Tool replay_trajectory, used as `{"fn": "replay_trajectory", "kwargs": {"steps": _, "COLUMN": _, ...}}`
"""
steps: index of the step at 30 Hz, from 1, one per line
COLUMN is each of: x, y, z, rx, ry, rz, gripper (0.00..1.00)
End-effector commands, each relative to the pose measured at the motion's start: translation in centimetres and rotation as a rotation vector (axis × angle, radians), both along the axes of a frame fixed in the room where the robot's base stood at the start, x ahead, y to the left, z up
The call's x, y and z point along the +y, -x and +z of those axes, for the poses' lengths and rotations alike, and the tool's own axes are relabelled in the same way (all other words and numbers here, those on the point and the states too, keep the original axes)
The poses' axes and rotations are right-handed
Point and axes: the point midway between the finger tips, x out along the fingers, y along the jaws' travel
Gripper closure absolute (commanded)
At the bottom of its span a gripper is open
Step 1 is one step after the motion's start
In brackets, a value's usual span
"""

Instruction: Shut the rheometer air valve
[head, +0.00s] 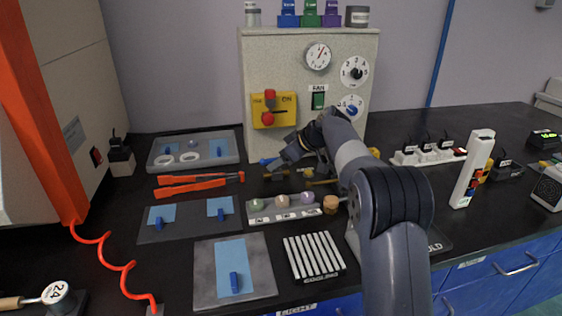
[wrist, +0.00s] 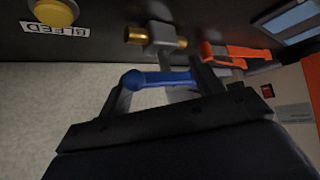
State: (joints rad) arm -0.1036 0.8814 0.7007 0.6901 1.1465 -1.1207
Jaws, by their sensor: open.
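The air valve shows in the wrist view as a grey body with brass ends (wrist: 157,37) and a blue lever handle (wrist: 160,79). My gripper (wrist: 160,82) is open, with one finger near each end of the blue lever. I cannot tell whether either finger touches it. In the head view my gripper (head: 291,150) is low in front of the beige rheometer cabinet (head: 220,75). The blue lever's end (head: 268,161) shows just left of it, and brass parts (head: 312,181) show below. My arm hides part of the valve area.
Orange tongs (head: 195,184) lie left of the gripper, below a grey tray (head: 195,150). A rack with several round-topped pieces (head: 283,208) stands in front. A yellow button beside a BLEED label (wrist: 55,28) shows in the wrist view. A yellow switch panel (head: 273,110) is on the cabinet.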

Motion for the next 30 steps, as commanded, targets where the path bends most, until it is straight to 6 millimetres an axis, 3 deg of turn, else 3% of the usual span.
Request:
{"fn": "replay_trajectory", "kwargs": {"steps": 11, "x": 0.38, "y": -0.21, "z": -0.40, "rx": -0.001, "ry": -0.001, "rz": -0.001, "gripper": 0.38}}
{"fn": "replay_trajectory", "kwargs": {"steps": 30, "x": 0.29, "y": -0.28, "z": -0.35, "rx": -0.003, "ry": -0.001, "rz": -0.004, "gripper": 0.90}}
